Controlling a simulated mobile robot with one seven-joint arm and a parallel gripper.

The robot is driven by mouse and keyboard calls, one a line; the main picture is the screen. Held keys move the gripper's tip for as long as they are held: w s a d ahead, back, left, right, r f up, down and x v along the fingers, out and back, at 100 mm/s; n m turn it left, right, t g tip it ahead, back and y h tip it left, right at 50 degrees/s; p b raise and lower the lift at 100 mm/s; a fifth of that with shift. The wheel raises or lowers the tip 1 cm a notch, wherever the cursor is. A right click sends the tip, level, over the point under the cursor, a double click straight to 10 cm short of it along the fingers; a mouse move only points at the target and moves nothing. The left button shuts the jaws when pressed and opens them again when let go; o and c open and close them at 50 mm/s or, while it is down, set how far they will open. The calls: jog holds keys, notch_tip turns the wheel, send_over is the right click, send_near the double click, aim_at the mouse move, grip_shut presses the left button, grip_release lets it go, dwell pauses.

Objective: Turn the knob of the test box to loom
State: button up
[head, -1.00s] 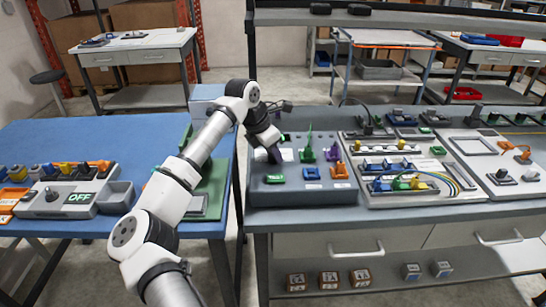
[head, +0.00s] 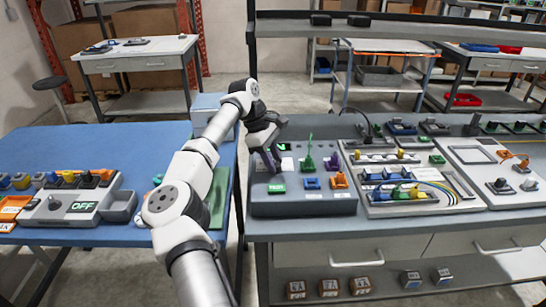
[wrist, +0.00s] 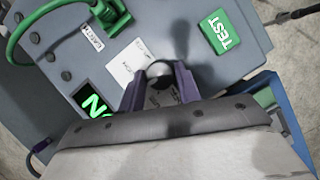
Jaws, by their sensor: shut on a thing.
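The grey test box (head: 302,205) stands at the front left of the grey bench, with a green TEST button (head: 276,188). My gripper (head: 272,165) is over the box's left part. In the wrist view, the purple fingers of my gripper (wrist: 160,92) are shut on the knob (wrist: 159,70), one on each side. Most of the knob is hidden between them. A pale label (wrist: 125,68) lies beside the knob, its text too blurred to read surely. A black display (wrist: 96,100) shows green letters, partly covered by my gripper. The TEST button also shows in the wrist view (wrist: 221,32).
A green plug with a cable (head: 308,160), a purple plug (head: 331,160) and blue and orange sockets sit on the box close to my gripper. A wired panel (head: 410,190) is to the right. A blue table (head: 110,140) with a box reading OFF is to the left.

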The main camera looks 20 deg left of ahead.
jog(key=m+g+p, duration=0.1)
jog(key=m, duration=0.1)
jog(key=m+p, duration=0.1)
jog(key=m, duration=0.1)
jog(key=shift+w+r+m+g+y, duration=0.15)
jog(key=shift+m+g+y, duration=0.15)
jog(key=shift+g+y, duration=0.1)
jog(key=shift+d+m+g+y+p, duration=0.1)
jog(key=shift+m+g+y+p, duration=0.4)
jog(key=shift+m+p, duration=0.95)
jog(key=shift+m+b, duration=0.45)
jog(key=shift+m, duration=0.2)
jog(key=shift+f, duration=0.2)
jog(key=o, duration=1)
jog(key=shift+c, duration=0.2)
jog(key=shift+w+r, duration=0.1)
jog(key=shift+r, duration=0.1)
